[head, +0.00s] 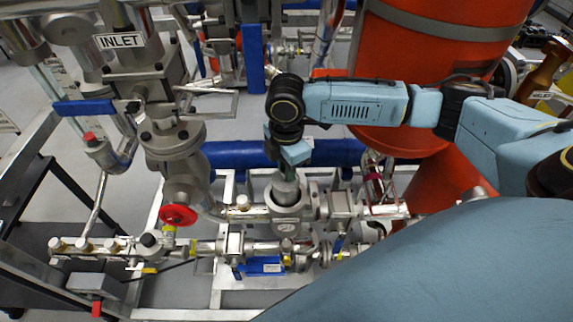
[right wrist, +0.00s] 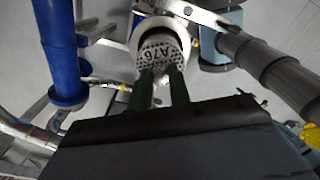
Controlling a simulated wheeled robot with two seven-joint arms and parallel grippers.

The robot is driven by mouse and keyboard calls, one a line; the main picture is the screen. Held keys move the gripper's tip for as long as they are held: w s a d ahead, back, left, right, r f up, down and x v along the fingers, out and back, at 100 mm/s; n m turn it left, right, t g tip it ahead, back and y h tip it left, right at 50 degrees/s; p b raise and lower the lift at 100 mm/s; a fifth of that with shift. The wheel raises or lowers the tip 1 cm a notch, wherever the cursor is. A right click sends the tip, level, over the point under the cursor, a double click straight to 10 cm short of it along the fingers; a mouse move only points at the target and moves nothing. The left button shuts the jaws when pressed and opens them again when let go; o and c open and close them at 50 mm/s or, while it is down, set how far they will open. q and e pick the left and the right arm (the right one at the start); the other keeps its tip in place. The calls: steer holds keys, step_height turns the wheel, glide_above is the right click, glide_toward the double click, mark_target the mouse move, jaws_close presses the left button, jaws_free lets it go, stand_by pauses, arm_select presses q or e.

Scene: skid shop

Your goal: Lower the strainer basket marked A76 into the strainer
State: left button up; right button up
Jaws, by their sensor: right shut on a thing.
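The strainer basket is a grey perforated cylinder (right wrist: 163,50) with A76 on its end face in the right wrist view. In the head view the basket (head: 286,190) is upright, at the mouth of the strainer (head: 286,226), a grey metal body in the pipework. My right gripper (head: 289,168) is above the strainer, shut on the basket. Its two green fingers (right wrist: 161,72) meet the basket's near edge in the right wrist view. A pale strainer rim (right wrist: 136,38) surrounds the basket there. How deep the basket sits is hard to tell. My left gripper is not in view.
An INLET pipe with a valve (head: 172,140) and red handwheel (head: 178,215) stands left of the strainer. A blue pipe (head: 335,152) runs behind it. A large orange vessel (head: 440,45) stands at the back right. A blue-handled valve (head: 262,266) is in front.

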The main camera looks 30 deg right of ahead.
steer(key=shift+f, duration=1.6)
stand_by(0.3)
steer(key=shift+f, duration=0.65)
steer(key=shift+f, duration=0.15)
